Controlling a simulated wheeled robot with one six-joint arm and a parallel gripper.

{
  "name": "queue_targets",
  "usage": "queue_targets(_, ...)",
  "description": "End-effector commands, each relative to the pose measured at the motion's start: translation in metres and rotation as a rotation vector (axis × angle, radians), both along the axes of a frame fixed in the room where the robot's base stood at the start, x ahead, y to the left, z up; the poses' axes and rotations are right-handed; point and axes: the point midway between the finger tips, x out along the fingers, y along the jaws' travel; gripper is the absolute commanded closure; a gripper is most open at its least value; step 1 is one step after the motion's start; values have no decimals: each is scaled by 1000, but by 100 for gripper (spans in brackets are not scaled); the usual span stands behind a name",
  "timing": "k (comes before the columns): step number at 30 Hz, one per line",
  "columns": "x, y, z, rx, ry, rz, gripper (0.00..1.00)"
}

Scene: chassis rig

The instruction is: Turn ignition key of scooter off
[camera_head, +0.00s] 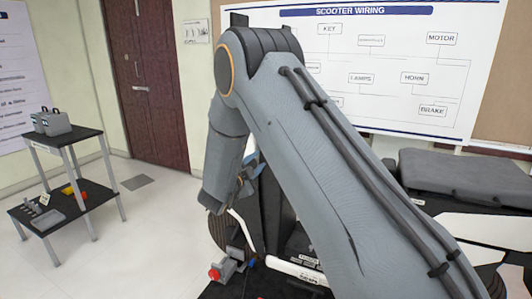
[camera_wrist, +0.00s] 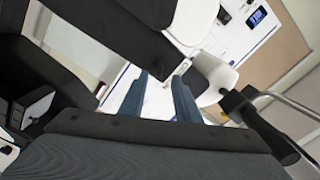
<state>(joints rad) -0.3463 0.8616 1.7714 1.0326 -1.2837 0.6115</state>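The scooter shows in the head view behind my arm, with its dark seat (camera_head: 440,172) at the right and part of its front wheel (camera_head: 220,232) below my forearm. In the wrist view my gripper (camera_wrist: 159,97) has its two blue-grey fingers apart, with a gap between them. A small pale metallic piece (camera_wrist: 178,72) shows just beyond the right fingertip; I cannot tell whether it is the ignition key or whether the finger touches it. White scooter panels (camera_wrist: 215,75) lie beyond it. In the head view my arm hides most of the scooter's front.
A black handlebar grip (camera_wrist: 262,128) and a metal bar (camera_wrist: 290,103) are close at the right of the wrist view. A black two-shelf stand (camera_head: 62,137) is at the left, with clear floor (camera_head: 140,225) beside it. A wiring board (camera_head: 450,75) hangs behind.

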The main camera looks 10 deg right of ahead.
Motion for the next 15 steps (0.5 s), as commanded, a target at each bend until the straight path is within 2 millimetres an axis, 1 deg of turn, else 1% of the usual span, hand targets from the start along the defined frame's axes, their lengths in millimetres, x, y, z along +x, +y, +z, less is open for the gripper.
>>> queue_targets(5,11,-10,2,0,-12,-12,70)
queue_targets(12,41,-33,2,-1,-9,-12,70)
queue_targets(15,52,-39,2,-1,-10,-9,70)
